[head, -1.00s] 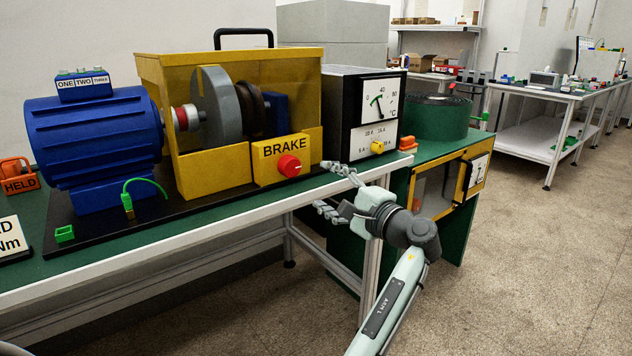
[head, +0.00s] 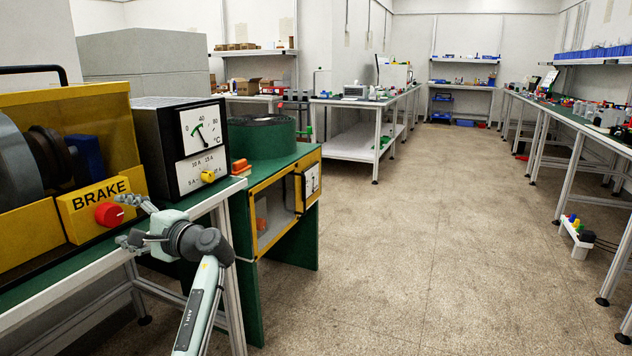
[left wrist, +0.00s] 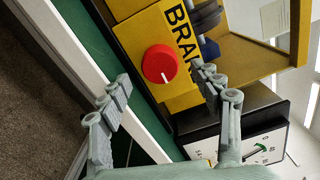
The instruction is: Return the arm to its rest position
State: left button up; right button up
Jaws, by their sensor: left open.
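My left gripper (head: 134,222) is open and empty at the bench's front edge, just right of the red brake knob (head: 110,214). My left arm reaches up to it from the bottom of the head view. In the left wrist view the two grey fingers (left wrist: 163,82) stand apart, with the red knob (left wrist: 160,64) on its yellow BRAKE box (left wrist: 190,98) seen beyond and between them. Nothing is between the fingertips. My right gripper is not in view.
The black-and-white meter box (head: 172,150) stands behind the gripper. The green bench top (head: 60,275) has a pale front rail. A green cabinet (head: 285,240) with a yellow-framed door stands to the right. Open floor (head: 420,230) lies beyond, with benches farther away.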

aim_at(114, 217)
pick_arm(q)
jog(key=x, duration=0.3)
jog(key=shift+a, duration=0.15)
dwell(0.3)
